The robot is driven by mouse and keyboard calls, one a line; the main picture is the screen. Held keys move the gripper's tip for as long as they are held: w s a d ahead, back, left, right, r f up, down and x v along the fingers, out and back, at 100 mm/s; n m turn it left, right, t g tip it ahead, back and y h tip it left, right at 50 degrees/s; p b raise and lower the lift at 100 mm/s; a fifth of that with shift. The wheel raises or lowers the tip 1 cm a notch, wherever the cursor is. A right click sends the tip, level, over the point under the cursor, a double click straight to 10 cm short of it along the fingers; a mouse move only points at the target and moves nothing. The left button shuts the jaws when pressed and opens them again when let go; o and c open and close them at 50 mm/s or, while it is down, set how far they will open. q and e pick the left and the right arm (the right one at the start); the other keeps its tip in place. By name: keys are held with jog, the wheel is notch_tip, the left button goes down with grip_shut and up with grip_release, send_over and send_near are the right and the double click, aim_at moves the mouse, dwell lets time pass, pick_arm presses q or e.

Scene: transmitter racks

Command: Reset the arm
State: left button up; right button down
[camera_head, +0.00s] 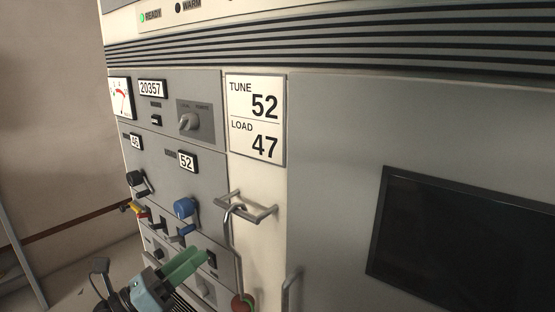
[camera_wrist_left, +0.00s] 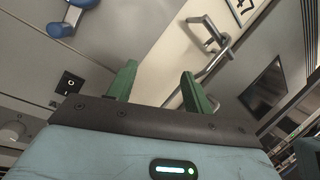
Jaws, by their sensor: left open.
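My left gripper (camera_head: 196,256), blue-grey with green fingers, is low in front of the rack's control panel. In the left wrist view its two fingers (camera_wrist_left: 158,78) stand apart with nothing between them. The crank with the blue knob (camera_head: 184,207) is just above the fingers in the head view; it also shows at the upper left of the left wrist view (camera_wrist_left: 62,28). The fingers look clear of the panel, though the exact gap cannot be told. My right gripper is out of view.
A metal handle (camera_head: 246,208) sticks out of the cream panel right of the fingers. A black-knobbed crank (camera_head: 136,179) is to the left. A placard (camera_head: 255,118) reads TUNE 52, LOAD 47; counters show 46 and 52 (camera_head: 187,161). A dark screen (camera_head: 465,245) is at the right.

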pick_arm(q)
jog(key=s+a+f+n+y+p, duration=0.1)
jog(key=s+a+f+n+y, duration=0.1)
jog(key=s+f+n+y, duration=0.75)
jog(key=s+a+f+n+y+p, duration=0.15)
jog(key=s+f+n, duration=0.25)
jog(key=f+n, duration=1.2)
jog(key=s+f+n+g, duration=0.2)
jog(key=s+f+n, duration=0.2)
jog(key=s, duration=0.3)
jog(key=s+f+n+g+y, duration=0.1)
jog(key=s+f+n+g, duration=0.1)
jog(key=s+f+n, duration=0.2)
jog(key=s+f+n+g+y, duration=0.1)
jog(key=s+f+n, duration=0.3)
jog(key=s, duration=0.6)
jog(key=shift+s+a+f+g, duration=0.25)
jog(key=shift+f+g, duration=0.25)
jog(key=shift+f, duration=0.05)
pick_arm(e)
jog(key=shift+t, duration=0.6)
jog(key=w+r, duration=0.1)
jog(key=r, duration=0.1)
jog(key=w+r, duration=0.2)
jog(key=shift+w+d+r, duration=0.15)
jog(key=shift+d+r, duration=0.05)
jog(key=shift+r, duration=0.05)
